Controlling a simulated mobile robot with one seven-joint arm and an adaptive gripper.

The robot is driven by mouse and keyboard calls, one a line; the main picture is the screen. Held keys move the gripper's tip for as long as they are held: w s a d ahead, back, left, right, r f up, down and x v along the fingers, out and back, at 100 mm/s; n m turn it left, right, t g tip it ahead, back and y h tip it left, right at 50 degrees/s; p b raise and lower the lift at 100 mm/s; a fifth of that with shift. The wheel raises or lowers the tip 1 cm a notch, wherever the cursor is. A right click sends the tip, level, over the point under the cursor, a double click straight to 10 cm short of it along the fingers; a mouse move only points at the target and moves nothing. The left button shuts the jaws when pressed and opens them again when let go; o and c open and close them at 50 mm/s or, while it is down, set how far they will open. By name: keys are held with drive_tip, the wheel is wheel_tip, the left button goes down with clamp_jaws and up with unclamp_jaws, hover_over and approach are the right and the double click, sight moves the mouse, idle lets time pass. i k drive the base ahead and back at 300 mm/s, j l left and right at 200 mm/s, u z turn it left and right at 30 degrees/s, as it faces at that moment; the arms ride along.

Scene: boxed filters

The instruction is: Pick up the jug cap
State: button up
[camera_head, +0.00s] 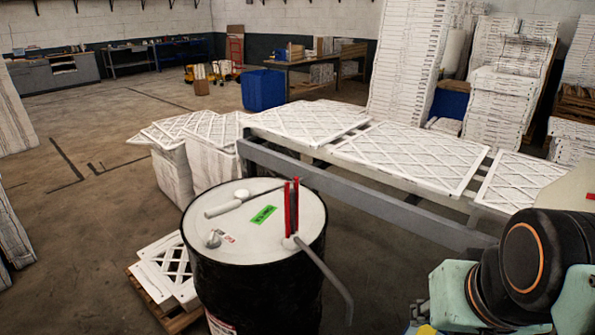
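No jug cap can be made out with certainty. A small round white piece (242,194) lies on the lid of a black drum (262,285), beside a pale cylinder (222,209); it is too small to tell whether it is a cap. A grey knob-like fitting (213,239) sits near the lid's left front edge. My arm's teal and black links show at the lower right, to the right of the drum. My gripper cannot be seen.
Red upright handles (291,207) and a bent grey pipe (325,268) rise from and hang off the drum's right side. A metal-framed table (365,191) with flat white filters stands behind. Filter stacks (408,65) fill the back right. Floor at left is mostly open.

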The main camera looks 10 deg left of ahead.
sight(240, 195)
drive_tip(key=k+j, duration=0.1)
drive_tip(key=j, duration=0.3)
drive_tip(key=k+j+z, duration=0.1)
drive_tip(key=j, duration=0.65)
drive_tip(key=k+j+z, duration=0.15)
drive_tip(key=j, duration=0.25)
drive_tip(key=i+j, duration=0.1)
drive_tip(key=j, duration=0.45)
drive_tip(key=i+j+z, duration=0.15)
drive_tip(key=j, duration=0.35)
drive_tip(key=i+j, duration=0.1)
drive_tip(key=j, duration=0.45)
drive_tip(key=i+j+z, duration=0.1)
drive_tip(key=j, duration=0.25)
drive_tip(key=i+j, duration=0.25)
drive_tip(key=j, duration=0.15)
drive_tip(key=z, duration=0.05)
